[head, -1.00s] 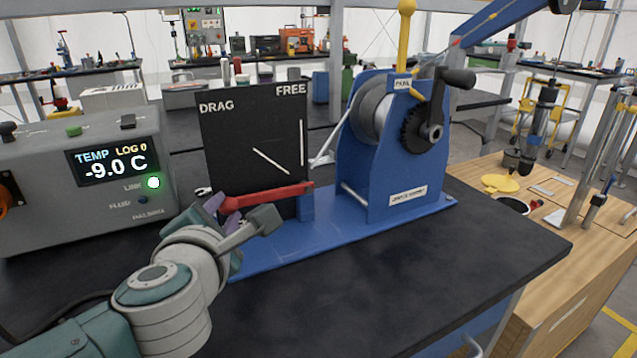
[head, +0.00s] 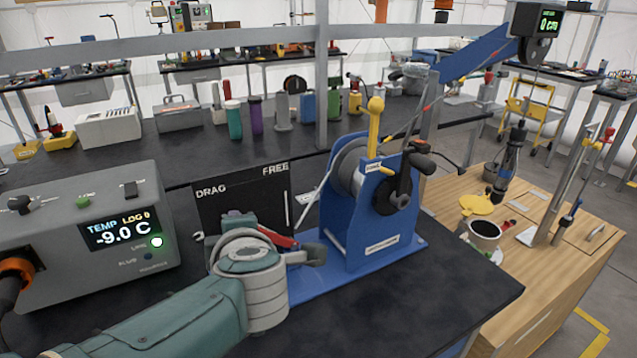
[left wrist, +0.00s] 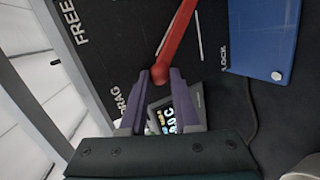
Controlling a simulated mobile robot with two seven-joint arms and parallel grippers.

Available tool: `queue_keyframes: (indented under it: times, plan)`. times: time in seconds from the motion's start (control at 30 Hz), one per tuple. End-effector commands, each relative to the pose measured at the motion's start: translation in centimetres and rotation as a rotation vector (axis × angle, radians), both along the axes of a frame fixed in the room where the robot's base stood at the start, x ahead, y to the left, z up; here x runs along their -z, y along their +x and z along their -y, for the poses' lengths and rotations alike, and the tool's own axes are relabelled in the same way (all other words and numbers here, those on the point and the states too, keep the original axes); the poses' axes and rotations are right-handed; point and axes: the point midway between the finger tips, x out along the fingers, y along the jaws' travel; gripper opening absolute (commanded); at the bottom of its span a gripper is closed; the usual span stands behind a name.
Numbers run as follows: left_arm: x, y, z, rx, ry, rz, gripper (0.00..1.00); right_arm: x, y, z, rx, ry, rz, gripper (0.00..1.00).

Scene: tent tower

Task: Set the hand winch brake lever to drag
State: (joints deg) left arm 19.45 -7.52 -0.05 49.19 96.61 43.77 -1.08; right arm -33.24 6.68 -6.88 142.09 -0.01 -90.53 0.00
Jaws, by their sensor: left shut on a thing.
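The hand winch (head: 370,205) is a blue frame with a grey drum, a yellow-knobbed pawl lever and a black crank. Beside it stands a black panel (head: 240,200) marked DRAG and FREE. The wrist view shows the panel (left wrist: 110,45) with a LOCK label too. The red brake lever (head: 277,238) slants up to the left, partly hidden by my left wrist. In the wrist view, the lever (left wrist: 177,40) has its end between the purple fingers of my left gripper (left wrist: 160,82), which is shut on it. A white mark shows beside it on the LOCK side.
A grey temperature box (head: 85,240) stands on the black bench to the left, near my left arm. A wooden bench (head: 560,265) with a cup (head: 485,232) is at the right. The black bench's front right is clear.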

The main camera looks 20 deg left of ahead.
Motion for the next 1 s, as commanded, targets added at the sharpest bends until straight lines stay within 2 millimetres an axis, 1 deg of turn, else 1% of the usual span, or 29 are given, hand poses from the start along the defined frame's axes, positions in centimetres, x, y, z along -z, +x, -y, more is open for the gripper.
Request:
queue_keyframes:
  times: [0.03, 0.17, 0.67, 0.7, 0.93, 1.0]
  plan:
    - [-0.43, -0.02, 0.01, -0.003, 0.009, -0.012, 0.00, -0.52, 0.00, 0.01, 0.000, 0.000, 0.000, 0.50]
    - [-0.59, -0.07, -0.06, -0.001, 0.028, -0.035, 0.00, -0.84, 0.00, 0.06, -0.001, -0.002, 0.000, 0.50]
    - [-0.53, -0.15, -0.15, -0.003, 0.040, -0.048, 0.00, -0.90, 0.00, 0.15, -0.004, -0.007, 0.000, 0.50]
    - [-0.52, -0.16, -0.15, -0.003, 0.040, -0.048, 0.34, -0.89, 0.00, 0.15, -0.004, -0.006, 0.000, 0.50]
    - [-0.55, -0.14, -0.15, -0.003, 0.040, -0.048, 0.60, -0.90, 0.00, 0.14, -0.004, -0.005, 0.000, 0.50]
    - [-0.56, -0.14, -0.15, -0.003, 0.040, -0.047, 0.60, -0.90, 0.00, 0.14, -0.004, -0.005, 0.000, 0.50]
